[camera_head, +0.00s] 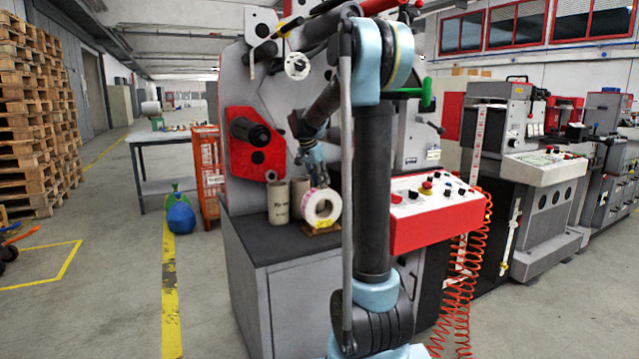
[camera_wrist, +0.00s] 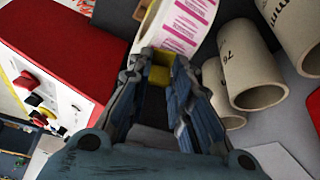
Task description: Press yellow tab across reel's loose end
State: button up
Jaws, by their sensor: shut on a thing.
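The label reel (camera_head: 321,208), white with pink printed labels, stands on edge on the machine's dark worktop. Its printed outer face also shows at the top of the wrist view (camera_wrist: 180,22). My gripper (camera_head: 319,183) is just above and behind the reel in the head view. In the wrist view my gripper (camera_wrist: 160,68) is shut on the small yellow tab (camera_wrist: 159,76), held between the fingertips close to the reel's printed face. I cannot tell whether the tab touches the reel. The reel's loose end cannot be made out.
Cardboard cores (camera_head: 279,202) stand close beside the reel; they also show at right in the wrist view (camera_wrist: 246,75). A red control box (camera_head: 430,233) with knobs is to the right. A black spindle (camera_head: 250,131) on a red plate is above left. The worktop's front left (camera_head: 262,242) is clear.

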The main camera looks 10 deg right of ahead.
jog(key=o, duration=0.8)
jog(key=shift+c, duration=0.2)
jog(key=v, duration=1.2)
jog(key=s+d+f+n+y, duration=0.1)
jog(key=s+d+f+n, duration=0.15)
jog(key=s, duration=0.55)
jog(key=s+d+f+n, duration=0.1)
jog(key=s+f, duration=0.3)
jog(key=s, duration=0.3)
jog(key=s+d+f+n+y, duration=0.15)
jog(key=s+f, duration=0.25)
jog(key=s, duration=0.4)
jog(key=s+f+n+y, duration=0.1)
jog(key=s+f+n, duration=0.5)
jog(key=s+f, duration=1.1)
jog(key=shift+s+a+f+g, duration=0.25)
jog(key=shift+s+f+g, duration=0.1)
jog(key=shift+s, duration=0.1)
